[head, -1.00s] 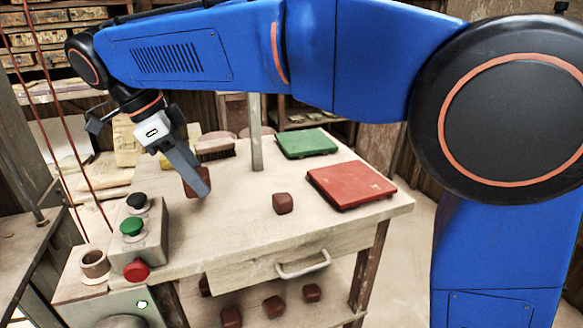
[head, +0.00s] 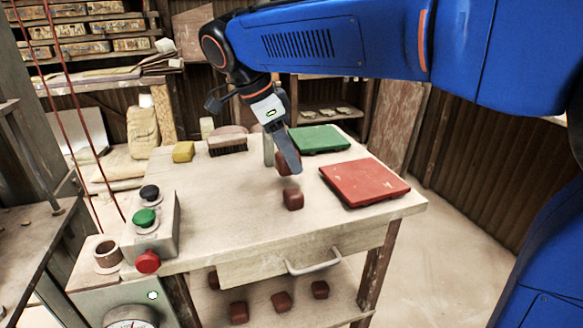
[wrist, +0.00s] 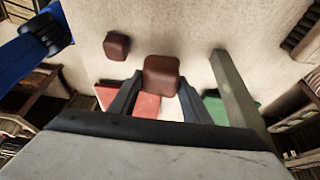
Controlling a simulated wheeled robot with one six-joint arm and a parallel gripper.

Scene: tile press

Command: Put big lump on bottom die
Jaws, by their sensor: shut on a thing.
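A reddish-brown lump (head: 283,164) is in my gripper (head: 291,160), held over the middle of the table. In the wrist view the lump (wrist: 161,76) sits between the two dark fingers of my gripper (wrist: 160,90), and it looks bigger than the other lump there. That other brown lump (head: 293,199) lies on the tabletop, in front of the held one in the head view; it also shows in the wrist view (wrist: 116,45). I cannot make out the bottom die in either view.
A red slab (head: 365,183) and a green slab (head: 319,139) lie on the table (head: 220,215). A brush (head: 228,146), a yellow block (head: 183,152) and an upright post (head: 268,150) stand at the back. A button box (head: 153,228) is at the left. Several lumps lie on the lower shelf.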

